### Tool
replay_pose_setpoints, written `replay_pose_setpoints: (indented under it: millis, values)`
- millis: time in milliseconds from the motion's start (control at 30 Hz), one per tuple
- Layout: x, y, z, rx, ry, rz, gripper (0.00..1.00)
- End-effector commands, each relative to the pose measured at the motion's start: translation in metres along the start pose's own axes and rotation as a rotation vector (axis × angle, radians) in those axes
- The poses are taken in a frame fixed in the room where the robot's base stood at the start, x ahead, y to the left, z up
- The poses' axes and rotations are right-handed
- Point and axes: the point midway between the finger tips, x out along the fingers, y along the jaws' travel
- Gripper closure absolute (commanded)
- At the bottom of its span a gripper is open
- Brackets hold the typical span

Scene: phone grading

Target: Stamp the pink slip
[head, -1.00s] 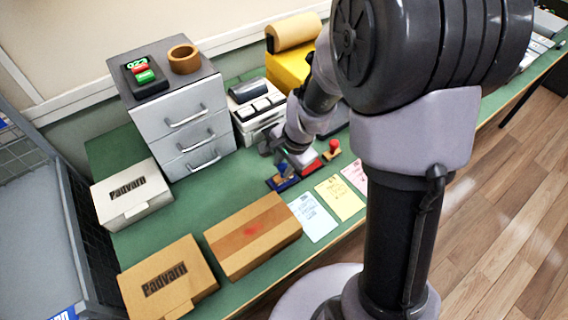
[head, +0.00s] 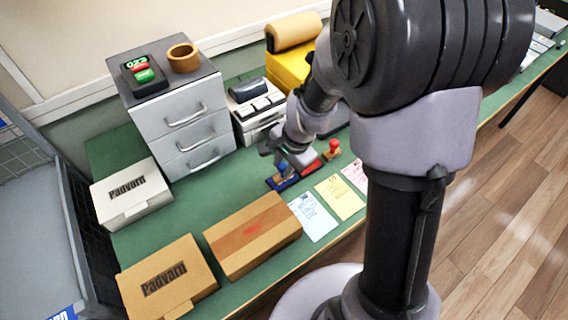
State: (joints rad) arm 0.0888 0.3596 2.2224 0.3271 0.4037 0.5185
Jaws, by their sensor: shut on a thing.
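The pink slip (head: 355,172) lies on the green table, partly hidden behind my arm; a yellow slip (head: 340,198) and a pale blue slip (head: 313,217) lie left of it. My gripper (head: 283,165) is shut on a blue-handled stamp (head: 283,170), over the blue ink pad (head: 279,185). Whether the stamp touches the pad cannot be told. A red ink pad (head: 311,166) is just right of it. A red-handled stamp (head: 333,147) stands beyond the red pad, apart from my gripper.
A long brown box (head: 253,238), a tan box (head: 168,280) and a white box (head: 131,195) occupy the left of the table. A grey drawer unit (head: 187,128) and a white machine (head: 258,113) stand behind. Green table (head: 205,195) is bare between boxes and drawers.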

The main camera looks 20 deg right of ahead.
Motion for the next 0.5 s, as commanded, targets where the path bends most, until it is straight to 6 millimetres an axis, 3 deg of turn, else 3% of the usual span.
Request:
replay_pose_setpoints:
  millis: [167, 500]
  values:
    - [-0.001, 0.001, 0.001, 0.000, -0.002, 0.003, 1.00]
    - [-0.037, -0.010, 0.000, 0.000, -0.002, 0.002, 1.00]
